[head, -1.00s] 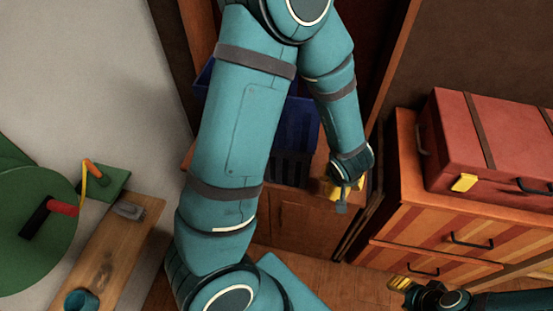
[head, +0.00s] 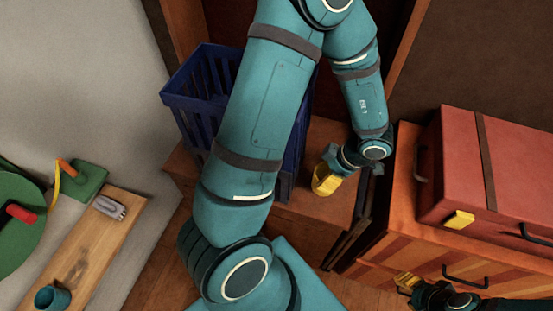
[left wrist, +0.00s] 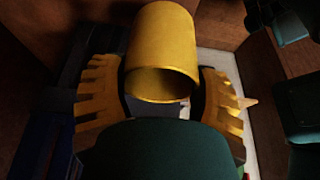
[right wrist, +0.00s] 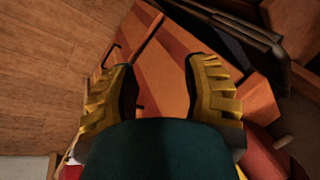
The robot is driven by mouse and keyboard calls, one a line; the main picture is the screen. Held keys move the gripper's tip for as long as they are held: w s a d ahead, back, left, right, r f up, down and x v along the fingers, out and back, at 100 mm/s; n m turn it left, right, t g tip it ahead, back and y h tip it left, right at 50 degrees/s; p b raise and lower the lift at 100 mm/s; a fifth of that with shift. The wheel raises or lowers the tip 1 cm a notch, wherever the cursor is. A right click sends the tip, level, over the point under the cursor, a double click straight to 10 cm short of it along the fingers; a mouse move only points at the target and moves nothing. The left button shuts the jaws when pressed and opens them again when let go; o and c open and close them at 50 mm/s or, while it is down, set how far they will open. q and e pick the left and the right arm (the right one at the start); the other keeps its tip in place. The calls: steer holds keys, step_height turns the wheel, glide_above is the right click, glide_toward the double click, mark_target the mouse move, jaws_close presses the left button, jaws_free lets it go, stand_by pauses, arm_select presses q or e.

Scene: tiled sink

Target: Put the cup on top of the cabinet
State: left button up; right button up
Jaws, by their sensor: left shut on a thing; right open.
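A yellow cup (head: 326,180) is in my left gripper (head: 338,163), which is shut on it. In the left wrist view the cup (left wrist: 163,45) sits between the two yellow fingers (left wrist: 160,75), its open end facing the camera. In the head view the cup is over or by the right part of the low wooden cabinet (head: 322,209). I cannot tell whether it touches the top. My right gripper (head: 408,284) is open and empty near the striped drawer unit; its fingers (right wrist: 160,75) stand apart in the right wrist view.
A blue crate (head: 195,100) stands on the cabinet, partly hidden by my left arm. A red case (head: 490,165) lies on the striped drawer unit (head: 385,240) at right. A wooden board (head: 85,255) with a blue mug (head: 52,297) is at lower left.

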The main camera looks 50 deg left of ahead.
arm_select(q)
steer(key=shift+w, duration=0.2)
steer(key=shift+s+f, duration=0.2)
steer(key=shift+f, duration=0.1)
step_height(320, 180, down, 7)
steer(key=b, duration=0.3)
steer(key=shift+r, duration=0.1)
step_height(320, 180, down, 3)
steer(key=shift+r+b, duration=0.15)
steer(key=shift+b, duration=0.6)
steer(key=shift+r, duration=0.1)
steer(key=o, duration=1.2)
